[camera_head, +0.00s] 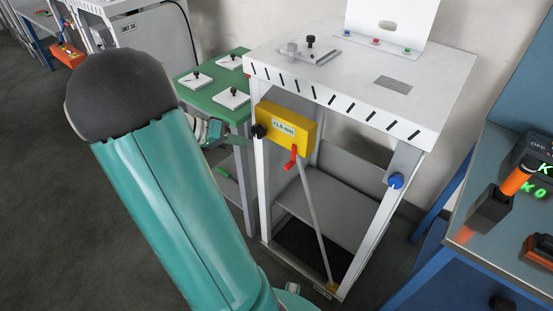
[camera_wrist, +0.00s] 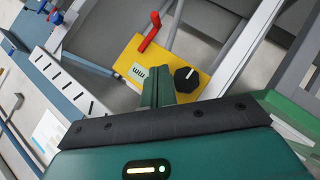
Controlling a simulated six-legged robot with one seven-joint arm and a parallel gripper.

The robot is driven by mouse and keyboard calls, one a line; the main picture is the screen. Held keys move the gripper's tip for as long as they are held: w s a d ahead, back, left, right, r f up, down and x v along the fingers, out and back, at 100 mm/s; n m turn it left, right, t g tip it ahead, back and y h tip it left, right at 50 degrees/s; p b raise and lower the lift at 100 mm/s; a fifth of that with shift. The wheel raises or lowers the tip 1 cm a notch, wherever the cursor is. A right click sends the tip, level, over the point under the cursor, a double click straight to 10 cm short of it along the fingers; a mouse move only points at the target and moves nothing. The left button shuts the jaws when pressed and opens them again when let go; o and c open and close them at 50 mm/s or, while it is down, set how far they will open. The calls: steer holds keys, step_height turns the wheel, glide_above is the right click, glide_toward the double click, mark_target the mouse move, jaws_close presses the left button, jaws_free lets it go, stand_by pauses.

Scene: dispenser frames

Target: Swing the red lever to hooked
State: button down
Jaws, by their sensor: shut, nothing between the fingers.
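The red lever (camera_head: 290,157) sticks out from the lower edge of a yellow box (camera_head: 296,128) on the front of the white stand. A thin grey rod runs from near the lever down to a yellow foot. In the wrist view the red lever (camera_wrist: 149,33) stands at the far edge of the box (camera_wrist: 128,58), clear of my gripper. My gripper (camera_wrist: 152,78) is shut and empty, its tips in front of the box, between its label and black knob (camera_wrist: 187,78). In the head view my gripper (camera_head: 215,131) is left of the box, partly hidden by my arm. I cannot see any hook.
The white stand (camera_head: 440,101) has slots along its top edge and a blue knob (camera_head: 396,181) on its right leg. A green table (camera_head: 188,85) with several white plates stands behind left. A blue bench (camera_head: 482,247) with orange-handled devices is at right.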

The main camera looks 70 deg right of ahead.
steer(key=shift+f, duration=0.1)
steer(key=a+f+x, duration=0.1)
steer(key=a+x, duration=0.1)
steer(key=x, duration=1)
steer(key=shift+s+f, duration=0.3)
steer(key=shift+s, duration=0.2)
